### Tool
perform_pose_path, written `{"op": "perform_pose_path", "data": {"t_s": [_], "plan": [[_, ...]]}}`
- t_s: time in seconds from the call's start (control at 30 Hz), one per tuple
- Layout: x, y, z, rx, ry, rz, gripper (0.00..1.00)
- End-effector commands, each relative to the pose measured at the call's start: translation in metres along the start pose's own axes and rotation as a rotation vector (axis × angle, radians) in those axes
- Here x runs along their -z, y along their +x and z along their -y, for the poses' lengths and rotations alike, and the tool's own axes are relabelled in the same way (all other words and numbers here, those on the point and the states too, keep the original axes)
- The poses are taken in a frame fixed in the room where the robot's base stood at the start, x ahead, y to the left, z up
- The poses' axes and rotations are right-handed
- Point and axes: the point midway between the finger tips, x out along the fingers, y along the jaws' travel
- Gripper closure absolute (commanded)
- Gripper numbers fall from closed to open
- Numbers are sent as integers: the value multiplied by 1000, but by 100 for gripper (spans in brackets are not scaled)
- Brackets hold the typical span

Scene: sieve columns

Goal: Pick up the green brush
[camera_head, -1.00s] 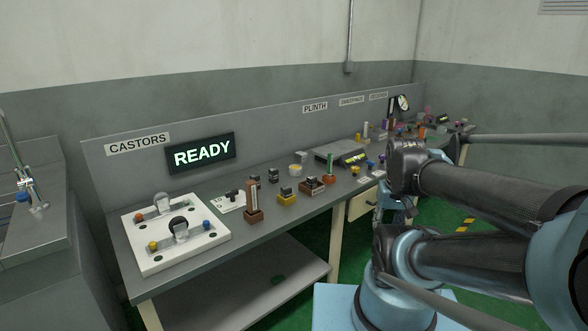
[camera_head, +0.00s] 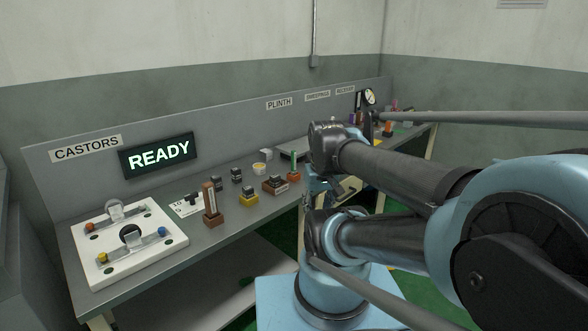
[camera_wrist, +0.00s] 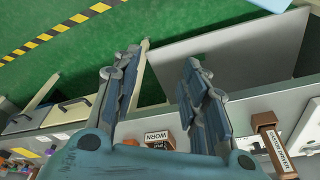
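No thing is plainly a brush. A small upright green piece (camera_head: 293,161) stands on an orange-brown base on the bench. In the head view my arm covers part of the bench, and the gripper is mostly hidden.
A white board (camera_head: 130,243) with castors lies at the bench's left end. Brown blocks (camera_head: 212,205) and a yellow block (camera_head: 249,198) stand along the bench (camera_head: 200,240).

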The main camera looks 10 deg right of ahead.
Motion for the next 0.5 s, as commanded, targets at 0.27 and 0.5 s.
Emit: {"op": "perform_pose_path", "data": {"t_s": [0.27, 0.5], "plan": [[72, -41, 5, 28, -104, -4, 60], [148, -67, 2, 56, -208, -13, 60]]}}
